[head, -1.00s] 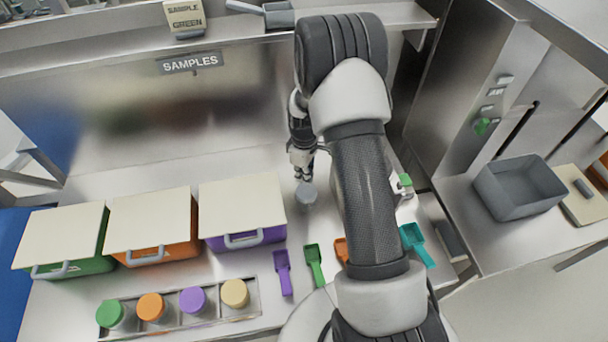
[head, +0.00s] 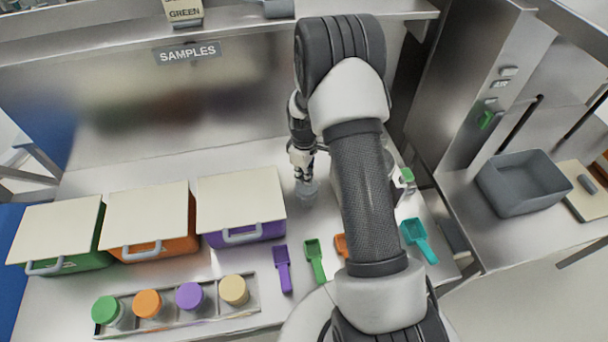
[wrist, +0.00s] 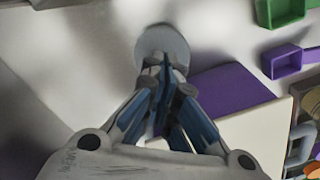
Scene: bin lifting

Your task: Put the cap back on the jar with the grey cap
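A round grey lid-like disc (head: 309,190) is on the counter just below my gripper, right of the purple bin. It also shows in the wrist view (wrist: 163,40) as a pale grey circle just beyond the fingertips. I cannot tell whether a jar body stands under it. My gripper (head: 305,180) points down over the disc, very close to it or touching. In the wrist view, the fingers (wrist: 165,68) look drawn together, narrower than the disc, with nothing visible between them. My arm hides part of the counter on the right.
Green (head: 60,232), orange (head: 150,218) and purple (head: 240,205) lidded bins stand at left. A front rack (head: 258,305) holds several capped jars. Purple (head: 283,268), green (head: 315,262) and teal (head: 419,240) scoops lie nearby. A grey tub (head: 520,185) is at right.

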